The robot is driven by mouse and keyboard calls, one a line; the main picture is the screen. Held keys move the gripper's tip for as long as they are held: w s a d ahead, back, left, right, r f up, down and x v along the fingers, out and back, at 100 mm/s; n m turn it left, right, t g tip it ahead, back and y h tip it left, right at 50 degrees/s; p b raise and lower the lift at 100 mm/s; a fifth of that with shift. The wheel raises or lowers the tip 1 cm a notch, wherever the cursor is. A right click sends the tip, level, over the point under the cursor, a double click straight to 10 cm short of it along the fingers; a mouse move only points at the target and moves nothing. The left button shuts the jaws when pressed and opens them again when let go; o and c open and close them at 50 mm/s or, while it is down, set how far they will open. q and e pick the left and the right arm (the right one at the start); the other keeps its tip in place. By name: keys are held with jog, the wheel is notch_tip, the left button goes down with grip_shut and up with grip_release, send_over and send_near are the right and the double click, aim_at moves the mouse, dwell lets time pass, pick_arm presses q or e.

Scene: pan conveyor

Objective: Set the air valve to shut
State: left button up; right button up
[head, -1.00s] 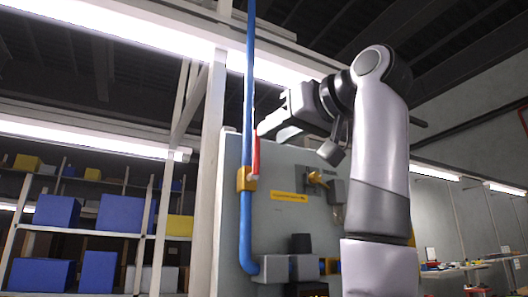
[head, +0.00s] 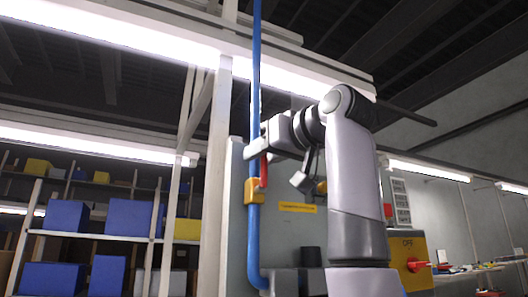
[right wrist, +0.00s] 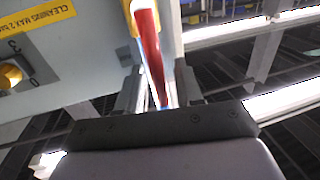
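The air valve (head: 253,191) is a yellow body on a vertical blue pipe (head: 254,235) at the left edge of a grey panel. Its red lever (head: 264,171) stands upright, about parallel to the pipe. My right gripper (head: 260,151) is at the lever's upper end and hides its tip in the head view. In the right wrist view the red lever (right wrist: 148,45) runs between the two fingers of my right gripper (right wrist: 153,92). The fingers are apart with room beside the lever, so they do not look closed on it. My left gripper is not in view.
The grey panel (head: 290,238) has a yellow label and, in the right wrist view, a yellow knob (right wrist: 12,76). A yellow box marked OFF (head: 408,245) with a red handle is at the right. A white post (head: 215,170) stands left of the pipe.

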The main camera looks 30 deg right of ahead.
grip_shut()
jog(key=shift+d, duration=0.1)
jog(key=d+f+m+t+h+b, duration=0.2)
jog(key=d+f+m+b, duration=0.3)
jog(key=m, duration=1.5)
jog(key=shift+s+d+f+h, duration=0.2)
jog(key=shift+d+f+h, duration=0.45)
jog(key=shift+f+h, duration=0.15)
grip_release()
